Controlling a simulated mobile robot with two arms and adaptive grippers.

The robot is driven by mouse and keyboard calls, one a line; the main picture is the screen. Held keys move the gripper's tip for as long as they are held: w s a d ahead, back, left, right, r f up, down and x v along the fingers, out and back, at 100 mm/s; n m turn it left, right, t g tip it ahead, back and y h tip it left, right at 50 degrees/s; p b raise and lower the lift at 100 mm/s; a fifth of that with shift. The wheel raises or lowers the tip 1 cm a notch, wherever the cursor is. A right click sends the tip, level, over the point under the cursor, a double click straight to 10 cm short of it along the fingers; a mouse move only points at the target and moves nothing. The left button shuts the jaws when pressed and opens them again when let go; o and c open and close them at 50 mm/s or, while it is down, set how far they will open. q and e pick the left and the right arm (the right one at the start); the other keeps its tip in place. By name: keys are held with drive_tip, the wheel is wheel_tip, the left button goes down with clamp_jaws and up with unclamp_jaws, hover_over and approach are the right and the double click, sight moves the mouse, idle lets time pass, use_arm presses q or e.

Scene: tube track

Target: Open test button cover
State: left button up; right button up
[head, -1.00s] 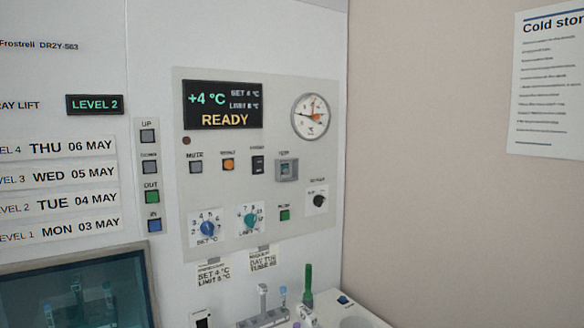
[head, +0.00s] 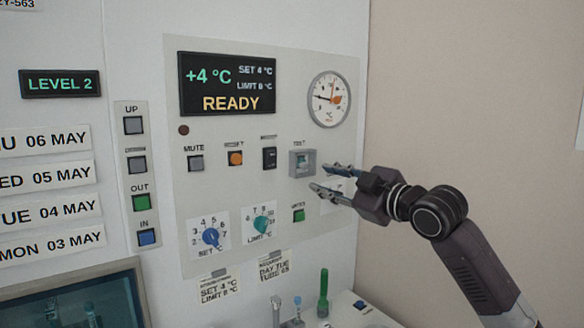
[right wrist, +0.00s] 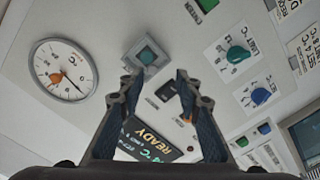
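The test button cover (head: 303,162) is a small grey square housing with a clear, bluish window under the TEST label on the control panel. It looks closed. My right gripper (head: 320,180) is in front of the panel, just right of and below the cover, with its two fingers spread apart and nothing between them. In the right wrist view the cover (right wrist: 146,55) lies beyond the fingertips, nearer the left finger. Whether a fingertip touches the panel cannot be told. My left gripper is in no view.
The panel (head: 225,135) also carries a display (head: 227,84), a round gauge (head: 329,99), a mute button (head: 196,163), an orange reset button (head: 235,158), a blue dial (head: 210,236) and a teal dial (head: 262,224). A green-capped tube (head: 323,290) stands below. The wall at right is bare.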

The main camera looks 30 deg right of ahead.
sight(306, 168)
drive_tip(key=w+r+p, duration=0.2)
drive_tip(key=p, duration=0.1)
drive_tip(key=shift+w+r, duration=0.15)
drive_tip(key=shift+w, duration=0.25)
drive_tip(key=w, duration=0.1)
drive_tip(key=w+p, duration=0.1)
drive_tip(key=w, duration=0.1)
drive_tip(key=shift+a+f, duration=0.2)
drive_tip(key=shift+f, duration=0.15)
drive_tip(key=shift+w, duration=0.2)
drive_tip(key=shift+s, duration=0.1)
drive_tip(key=shift+f, duration=0.1)
clamp_jaws()
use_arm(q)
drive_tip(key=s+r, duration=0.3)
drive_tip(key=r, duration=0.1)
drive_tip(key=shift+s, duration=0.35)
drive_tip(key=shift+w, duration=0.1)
